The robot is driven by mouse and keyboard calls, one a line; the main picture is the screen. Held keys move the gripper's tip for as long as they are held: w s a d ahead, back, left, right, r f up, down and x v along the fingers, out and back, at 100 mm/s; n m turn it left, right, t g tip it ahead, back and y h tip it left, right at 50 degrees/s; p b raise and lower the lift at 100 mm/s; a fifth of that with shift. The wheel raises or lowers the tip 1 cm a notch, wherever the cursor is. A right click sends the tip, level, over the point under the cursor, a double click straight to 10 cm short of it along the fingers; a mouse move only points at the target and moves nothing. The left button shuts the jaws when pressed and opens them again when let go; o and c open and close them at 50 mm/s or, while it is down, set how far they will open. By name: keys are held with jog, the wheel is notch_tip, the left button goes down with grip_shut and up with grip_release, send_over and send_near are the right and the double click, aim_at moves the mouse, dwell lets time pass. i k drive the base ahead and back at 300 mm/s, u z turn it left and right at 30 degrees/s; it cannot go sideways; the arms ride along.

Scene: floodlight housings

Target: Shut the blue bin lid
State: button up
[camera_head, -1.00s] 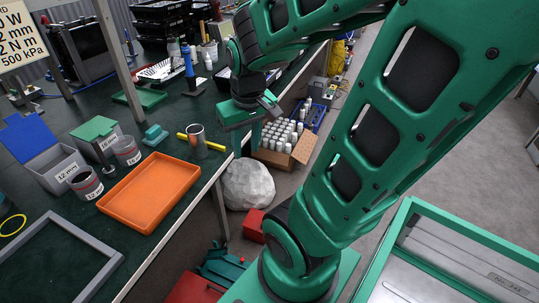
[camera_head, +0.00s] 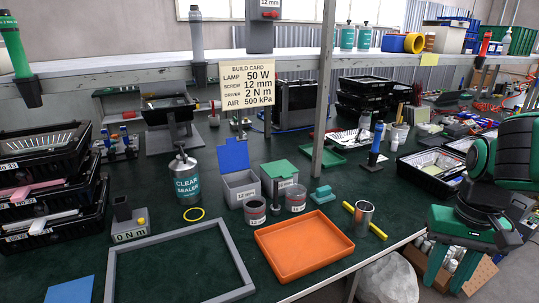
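The blue lid (camera_head: 233,155) stands raised at the back of a small grey bin (camera_head: 240,190), so that bin is open at the top. A second grey bin (camera_head: 285,185) stands beside it on the right, with a green lid (camera_head: 279,169) lying over its top. My gripper (camera_head: 452,272) is at the far right, beyond the table's front edge and well away from the bins. Its two green fingers hang down apart with nothing seen held between them.
Two labelled cups (camera_head: 255,212) stand just in front of the bins. An orange tray (camera_head: 303,246), a metal cylinder (camera_head: 363,218) and a yellow rod (camera_head: 371,226) lie nearer the edge.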

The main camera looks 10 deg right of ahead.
aim_at(234, 156)
jog(key=u, duration=1.35)
jog(key=k, duration=0.8)
jog(key=z, duration=0.85)
jog(key=i, duration=1)
jog(key=u, duration=0.05)
